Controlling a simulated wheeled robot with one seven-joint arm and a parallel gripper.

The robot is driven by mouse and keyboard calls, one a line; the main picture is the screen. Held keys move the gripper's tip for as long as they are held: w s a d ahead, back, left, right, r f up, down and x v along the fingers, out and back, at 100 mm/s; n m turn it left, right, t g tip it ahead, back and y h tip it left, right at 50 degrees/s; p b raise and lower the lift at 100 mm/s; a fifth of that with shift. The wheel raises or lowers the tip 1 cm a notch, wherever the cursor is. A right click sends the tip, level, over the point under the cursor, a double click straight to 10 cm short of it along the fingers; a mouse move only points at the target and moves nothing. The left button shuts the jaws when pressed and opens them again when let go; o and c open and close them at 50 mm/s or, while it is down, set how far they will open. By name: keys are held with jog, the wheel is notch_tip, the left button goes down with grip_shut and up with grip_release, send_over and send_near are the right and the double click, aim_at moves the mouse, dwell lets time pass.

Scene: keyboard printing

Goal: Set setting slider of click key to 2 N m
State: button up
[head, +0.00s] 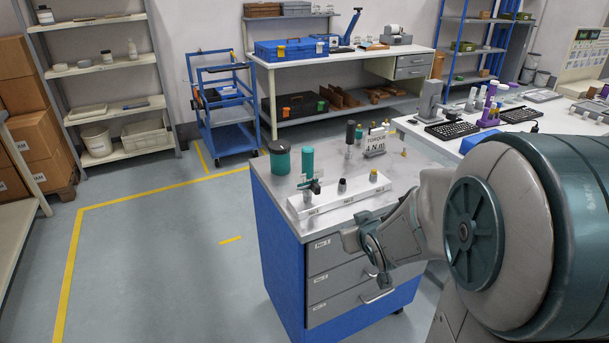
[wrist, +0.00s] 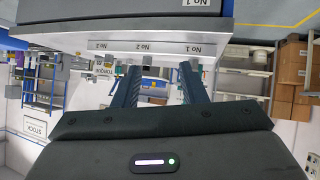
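An upright tool with a teal handle (head: 307,160), which looks like the click key, stands at the left end of a white holder block (head: 338,197) on the cabinet top. A small dark part (head: 315,187) sits low beside its handle. I cannot make out the setting slider or its reading.
The blue cabinet (head: 275,253) has grey drawers facing my gripper. A dark green jar (head: 279,158) and a black-handled tool (head: 350,133) stand on its top. A blue trolley (head: 226,104) and a workbench (head: 340,56) are behind. The floor left of the cabinet is clear.

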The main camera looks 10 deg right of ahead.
aim_at(319, 189)
jog(key=w+a+t+y, duration=0.2)
jog(key=w, duration=0.3)
jog(key=w+a+n+t+y, duration=0.1)
jog(key=w+a+t+y, duration=0.1)
jog(key=w, duration=0.4)
jog(key=w+a+t+y+p, duration=0.1)
jog(key=w+t+y, duration=0.1)
jog(key=w, duration=0.3)
jog(key=shift+w+a+f, duration=0.3)
jog(key=shift+a, duration=0.1)
grip_shut()
